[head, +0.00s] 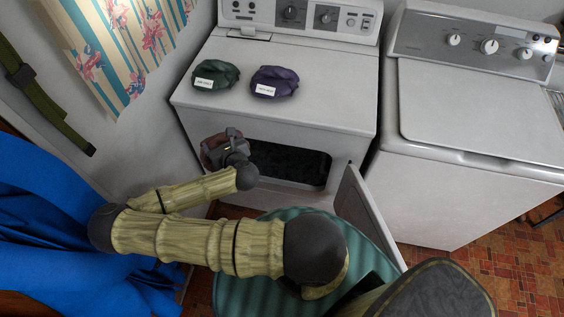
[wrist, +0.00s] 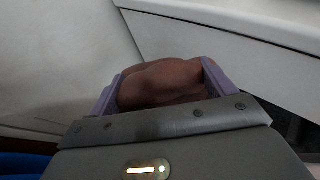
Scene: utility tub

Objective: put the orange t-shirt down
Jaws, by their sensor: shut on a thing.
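The orange t-shirt (wrist: 165,82) is a folded bundle that looks dull reddish brown in the shade. In the wrist view it sits between the two pale purple fingers of my gripper (wrist: 160,76), which is shut on it. In the head view my gripper (head: 222,146) is in front of the left part of the dryer's front, below its top edge. A small part of the t-shirt (head: 209,152) shows there; the rest is hidden behind my gripper.
A green folded bundle (head: 214,75) and a purple one (head: 275,82), both with white labels, lie on the dryer top (head: 325,85). The dryer's opening (head: 295,165) is dark, its door (head: 368,212) swung open. A washer (head: 470,110) stands right. A striped green surface (head: 240,290) lies below my arm.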

